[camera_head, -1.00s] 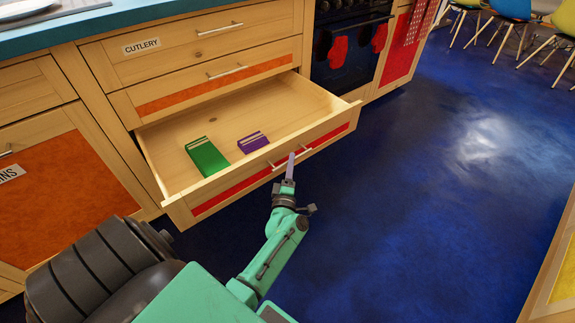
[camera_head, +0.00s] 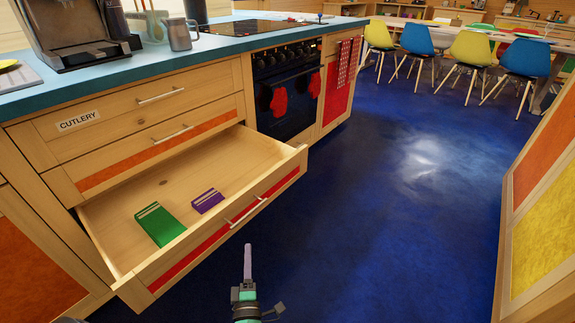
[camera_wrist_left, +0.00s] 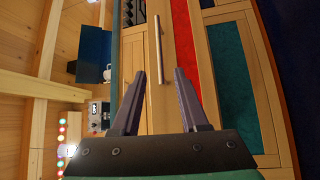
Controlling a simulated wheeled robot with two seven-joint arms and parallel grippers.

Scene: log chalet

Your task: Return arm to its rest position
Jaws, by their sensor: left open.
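My left gripper (camera_head: 247,262) shows at the bottom centre of the head view, in front of the open drawer's front and apart from its handle. In the left wrist view the two fingers of this gripper (camera_wrist_left: 158,78) stand apart with nothing between them. A metal handle (camera_wrist_left: 158,48) on a wooden front shows beyond them. My right gripper is in neither view.
The lower drawer (camera_head: 270,183) stands open, with a green item (camera_head: 160,225) and a purple item (camera_head: 207,201) inside. An oven (camera_head: 287,88) and counter (camera_head: 190,48) are beyond. Blue floor (camera_head: 400,200) is clear to the right, up to cabinets (camera_head: 545,220).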

